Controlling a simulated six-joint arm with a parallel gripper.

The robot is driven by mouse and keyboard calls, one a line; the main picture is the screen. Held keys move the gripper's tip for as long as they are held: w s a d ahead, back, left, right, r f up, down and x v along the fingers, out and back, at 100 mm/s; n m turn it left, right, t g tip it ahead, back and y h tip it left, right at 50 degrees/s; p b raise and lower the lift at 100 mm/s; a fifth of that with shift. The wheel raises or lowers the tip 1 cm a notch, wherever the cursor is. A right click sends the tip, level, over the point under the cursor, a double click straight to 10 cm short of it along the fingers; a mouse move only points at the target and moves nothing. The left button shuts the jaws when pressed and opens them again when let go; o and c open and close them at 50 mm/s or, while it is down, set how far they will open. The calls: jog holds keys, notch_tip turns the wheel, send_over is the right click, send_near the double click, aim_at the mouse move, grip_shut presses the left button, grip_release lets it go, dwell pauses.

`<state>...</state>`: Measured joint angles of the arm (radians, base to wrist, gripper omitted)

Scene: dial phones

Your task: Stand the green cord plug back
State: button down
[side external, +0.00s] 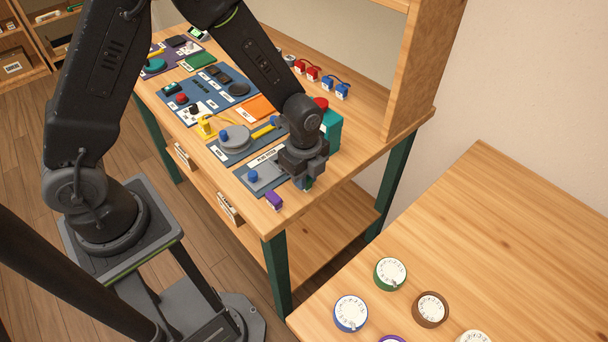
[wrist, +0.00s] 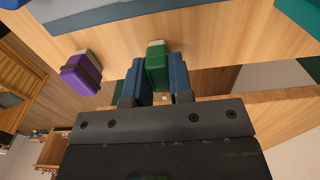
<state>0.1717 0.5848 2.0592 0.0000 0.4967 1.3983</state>
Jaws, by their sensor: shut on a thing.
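The green cord plug (wrist: 157,66) is between the two fingers of my gripper (wrist: 157,84) in the wrist view, with a pale end at its far side. My gripper is shut on it. In the side external view my gripper (side external: 306,181) points down near the front right corner of the workbench, and only a little green shows between the fingers. I cannot tell whether the plug touches the bench top.
A purple plug (side external: 274,200) is close by on the left, also in the wrist view (wrist: 82,73). A teal box (side external: 331,132) stands behind my gripper. Red and blue plugs (side external: 327,83) line the back. Dial phones (side external: 390,274) sit on the nearer table.

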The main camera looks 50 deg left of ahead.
jog(key=c, duration=1)
grip_release()
jog(key=shift+f, duration=0.1)
notch_tip(320, 180, up, 12)
jog(key=s+a+r+n+t, duration=0.2)
jog(key=s+r+n, duration=0.2)
jog(key=s+n, duration=0.1)
jog(key=s+a+r+n+t, duration=0.1)
jog(key=s+a+r+n, duration=0.1)
jog(key=s+r+n, duration=0.3)
jog(key=s+a+r+n+t, duration=0.2)
jog(key=s+r+n, duration=0.3)
jog(key=n, duration=0.3)
jog(key=shift+s+a+r+t, duration=0.2)
jog(key=shift+s+t, duration=0.1)
jog(key=shift+s, duration=0.25)
